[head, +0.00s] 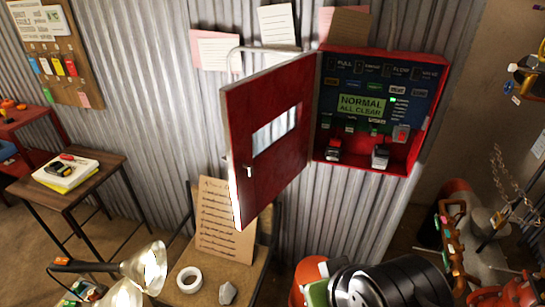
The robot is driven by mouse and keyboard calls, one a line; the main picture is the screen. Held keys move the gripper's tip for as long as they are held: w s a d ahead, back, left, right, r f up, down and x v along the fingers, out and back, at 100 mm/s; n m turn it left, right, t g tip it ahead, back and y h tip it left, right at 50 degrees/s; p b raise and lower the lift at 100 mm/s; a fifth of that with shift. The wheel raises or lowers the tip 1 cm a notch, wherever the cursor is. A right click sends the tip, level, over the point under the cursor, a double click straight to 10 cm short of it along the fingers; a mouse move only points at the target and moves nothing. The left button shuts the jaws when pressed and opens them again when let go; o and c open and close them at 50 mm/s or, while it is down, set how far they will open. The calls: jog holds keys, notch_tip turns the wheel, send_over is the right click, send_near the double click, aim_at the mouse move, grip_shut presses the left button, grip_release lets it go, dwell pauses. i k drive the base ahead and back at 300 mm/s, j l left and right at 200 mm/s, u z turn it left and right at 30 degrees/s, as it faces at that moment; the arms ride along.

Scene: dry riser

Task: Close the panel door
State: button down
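The red panel door (285,168) stands wide open, swung out from the left side of a red wall cabinet (424,130). It has a small window (275,132) and a pale handle (249,171) near its free left edge. Inside the cabinet is a dark panel with labels, a green "NORMAL ALL CLEAR" display (362,106) and several switches. My gripper is not recognisable in the head view, and nothing is seen touching the door.
Lamps (146,266) stand at front left.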

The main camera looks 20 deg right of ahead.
aim_at(248, 104)
jog(key=j+z, duration=0.35)
jog(key=j, duration=0.2)
jog(key=j+z, duration=0.35)
jog(key=j, duration=0.2)
jog(key=k+j+z, duration=0.15)
jog(key=j+z, duration=0.25)
jog(key=j, duration=0.15)
jog(key=j+z, duration=0.25)
jog(key=j, duration=0.15)
jog(key=i+j+z, duration=0.1)
jog(key=j+z, duration=0.15)
jog(key=j, duration=0.2)
jog(key=u, duration=0.4)
jog(key=j+u, duration=0.1)
jog(key=u, duration=0.7)
jog(key=i+j+u, duration=0.1)
jog(key=u, duration=0.7)
